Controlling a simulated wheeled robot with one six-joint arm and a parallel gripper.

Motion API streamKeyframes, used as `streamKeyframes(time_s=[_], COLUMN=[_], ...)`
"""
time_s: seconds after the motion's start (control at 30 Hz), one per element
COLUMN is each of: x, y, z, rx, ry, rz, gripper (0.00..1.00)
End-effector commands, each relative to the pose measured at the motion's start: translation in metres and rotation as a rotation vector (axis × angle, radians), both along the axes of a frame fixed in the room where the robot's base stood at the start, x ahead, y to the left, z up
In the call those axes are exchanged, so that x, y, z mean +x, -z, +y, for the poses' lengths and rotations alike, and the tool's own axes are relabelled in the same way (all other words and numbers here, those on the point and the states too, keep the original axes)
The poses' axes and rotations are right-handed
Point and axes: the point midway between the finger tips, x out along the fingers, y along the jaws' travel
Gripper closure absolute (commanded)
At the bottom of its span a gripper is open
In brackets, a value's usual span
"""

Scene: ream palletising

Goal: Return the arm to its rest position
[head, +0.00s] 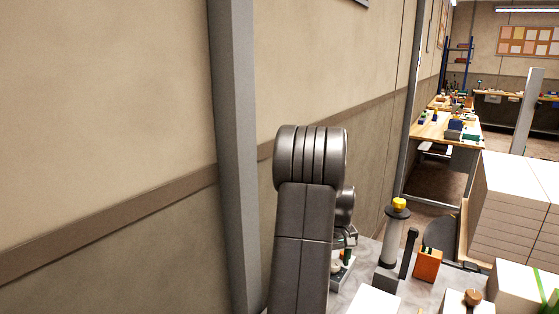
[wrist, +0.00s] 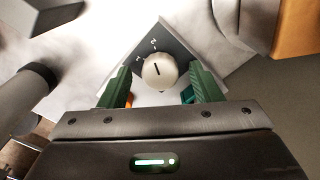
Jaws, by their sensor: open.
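My arm (head: 303,220) stands upright in the middle of the head view, bent over at its top joint. My gripper (wrist: 161,80) shows in the wrist view with its two green fingers apart. A pale round knob (wrist: 159,71) on a dark grey plate with dial marks (wrist: 181,50) appears between the fingers. I cannot tell whether the fingers touch it. In the head view the gripper is mostly hidden behind my arm, low at its right side.
A grey post with a yellow top (head: 399,204) and an orange box (head: 428,264) stand right of the arm. White reams (head: 510,200) are stacked at the far right. A wall with a grey column (head: 234,150) is on the left. A wooden workbench (head: 435,128) stands farther back.

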Motion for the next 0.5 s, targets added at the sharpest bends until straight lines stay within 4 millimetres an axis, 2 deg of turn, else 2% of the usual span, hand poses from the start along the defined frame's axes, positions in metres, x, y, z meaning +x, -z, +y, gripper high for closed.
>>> streamKeyframes(time_s=[0.5], x=[0.0003], y=[0.0003], z=[-0.0002], rx=[0.0], ry=[-0.416], rz=[-0.001], gripper=[0.42])
